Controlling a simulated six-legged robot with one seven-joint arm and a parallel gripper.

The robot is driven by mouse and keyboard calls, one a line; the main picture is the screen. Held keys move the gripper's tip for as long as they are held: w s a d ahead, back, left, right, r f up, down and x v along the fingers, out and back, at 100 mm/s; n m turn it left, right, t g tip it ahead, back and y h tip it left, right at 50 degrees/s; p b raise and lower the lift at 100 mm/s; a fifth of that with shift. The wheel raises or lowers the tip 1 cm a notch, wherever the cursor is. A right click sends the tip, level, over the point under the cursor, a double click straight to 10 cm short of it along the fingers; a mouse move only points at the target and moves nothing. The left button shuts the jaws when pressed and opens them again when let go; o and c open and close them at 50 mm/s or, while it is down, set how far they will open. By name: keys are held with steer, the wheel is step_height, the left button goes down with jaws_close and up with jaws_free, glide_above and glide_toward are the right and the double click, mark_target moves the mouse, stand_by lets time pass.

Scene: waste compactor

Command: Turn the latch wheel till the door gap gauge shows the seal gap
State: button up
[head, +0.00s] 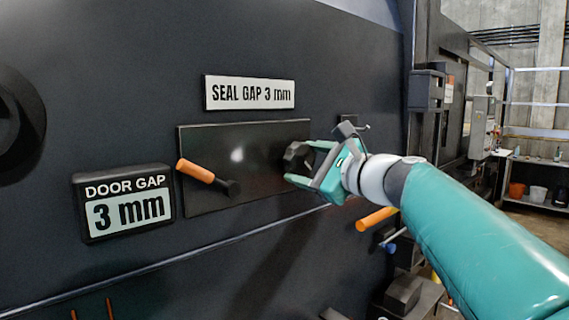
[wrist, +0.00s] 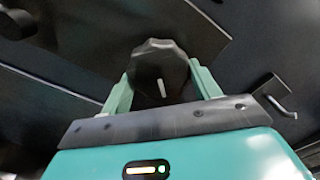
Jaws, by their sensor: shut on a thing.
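The latch wheel is a small dark faceted knob (head: 297,157) on the right part of a dark panel (head: 225,135). My gripper (head: 305,163) is shut on it, with one finger on each side. In the wrist view the wheel (wrist: 158,66) sits between both fingertips, and a pale mark on it points down and slightly right. The door gap gauge (head: 124,203) at the lower left reads 3 mm. The plate above the panel (head: 250,93) reads SEAL GAP 3 mm, the same value as the gauge.
An orange-handled lever (head: 196,171) sticks out at the left of the panel. Another orange handle (head: 377,219) is below my gripper. A dark round fitting (head: 18,125) is at the far left. A shelf with buckets (head: 537,194) stands far off at the right.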

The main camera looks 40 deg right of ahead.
steer(key=o, duration=1)
steer(key=shift+s, duration=0.1)
steer(key=shift+c, duration=0.2)
steer(key=s, duration=1.3)
steer(key=shift+s+d, duration=0.2)
steer(key=shift+s, duration=0.1)
